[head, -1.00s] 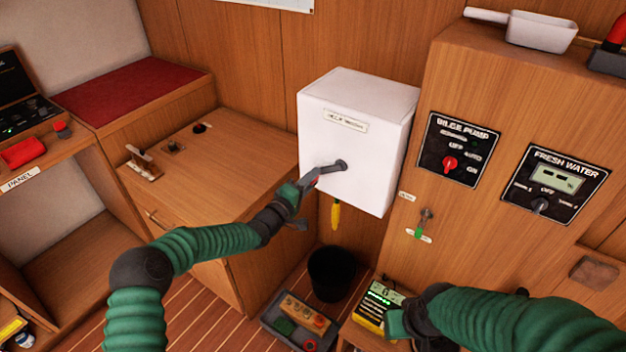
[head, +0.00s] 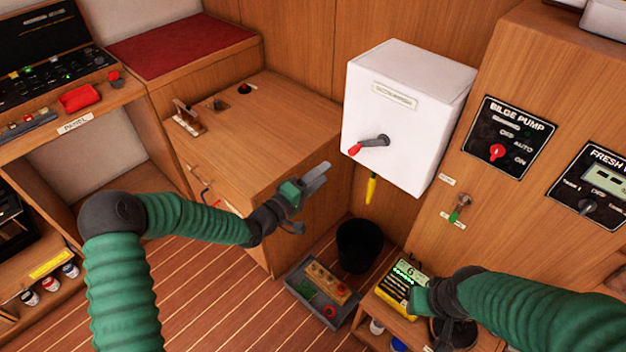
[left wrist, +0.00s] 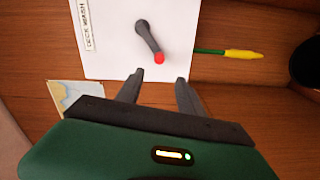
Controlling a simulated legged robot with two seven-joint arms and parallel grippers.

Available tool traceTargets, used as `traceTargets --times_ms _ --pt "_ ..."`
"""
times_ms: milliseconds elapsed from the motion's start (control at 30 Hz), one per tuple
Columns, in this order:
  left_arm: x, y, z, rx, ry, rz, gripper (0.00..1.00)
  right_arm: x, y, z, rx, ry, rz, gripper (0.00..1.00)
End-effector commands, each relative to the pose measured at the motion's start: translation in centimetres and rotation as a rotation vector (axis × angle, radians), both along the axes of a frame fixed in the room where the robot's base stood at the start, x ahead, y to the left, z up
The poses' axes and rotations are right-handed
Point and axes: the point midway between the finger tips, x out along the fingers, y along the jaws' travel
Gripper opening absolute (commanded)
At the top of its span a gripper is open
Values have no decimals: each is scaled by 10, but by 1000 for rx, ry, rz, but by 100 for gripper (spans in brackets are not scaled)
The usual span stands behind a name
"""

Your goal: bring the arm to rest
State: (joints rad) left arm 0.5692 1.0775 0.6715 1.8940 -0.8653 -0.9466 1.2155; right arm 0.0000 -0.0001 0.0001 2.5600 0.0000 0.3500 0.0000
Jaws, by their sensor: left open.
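My left gripper (head: 318,180) is open and empty, in the air left of the white box (head: 412,110) on the wall. In the left wrist view its two fingers (left wrist: 160,78) stand apart, with nothing between them. A dark lever (head: 372,142) with a red tip is on the box front; it also shows in the left wrist view (left wrist: 148,40), beyond the fingers and apart from them. My right arm comes in from the right, and its gripper (head: 450,330) is partly hidden low in the head view, close to a yellow meter (head: 402,290); its jaws are not clear.
A wooden cabinet (head: 270,125) stands left of and behind my left gripper. A black bin (head: 360,246) and a grey tray (head: 305,295) are on the floor below. A yellow-handled tool (head: 371,188) hangs under the box. The striped floor (head: 215,290) at lower left is clear.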

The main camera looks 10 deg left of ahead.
Motion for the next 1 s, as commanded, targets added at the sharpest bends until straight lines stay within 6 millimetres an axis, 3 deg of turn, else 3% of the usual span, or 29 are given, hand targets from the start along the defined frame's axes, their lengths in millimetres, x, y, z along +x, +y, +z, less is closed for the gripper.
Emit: traceTargets --times_ms 200,733,867,967,1000 --pt "-23 17 0 -1 1 -1 45 0 0 2 0 0 0 36" --pt "-27 15 -2 53 14 -7 45 0 0 6 0 0 0 36" --pt "-51 18 -21 420 108 -39 45 0 0 24 0 0 0 36" --pt "-97 55 -28 856 237 -87 45 0 0 44 0 0 0 36" --pt "-121 76 -23 1013 297 -112 45 0 0 52 0 0 0 36"
